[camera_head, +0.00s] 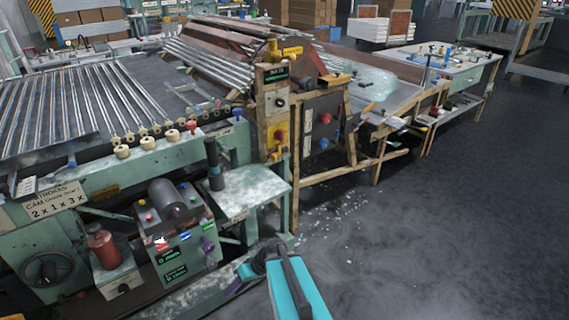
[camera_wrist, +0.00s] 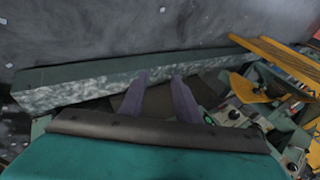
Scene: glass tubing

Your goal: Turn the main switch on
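A tall yellowish control post (camera_head: 272,110) stands near the middle of the head view. It carries a red rotary switch on a yellow plate (camera_head: 280,135) and a black knob (camera_head: 280,102) above it. I cannot read which one is labelled the main switch. My gripper (camera_wrist: 161,78) shows two dark fingers spread apart with nothing between them in the wrist view. In the head view my teal arm is at the bottom centre, below the post and apart from it; the fingers are not clear there. A panel with a round black knob (camera_wrist: 233,114) shows at the right of the wrist view.
A dark cabinet (camera_head: 322,120) with red and blue controls stands right of the post. A green machine with tube rollers (camera_head: 70,105) fills the left. A small control box (camera_head: 185,250) and a pale green shelf (camera_head: 240,190) are nearby. The floor (camera_head: 430,220) at right is clear.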

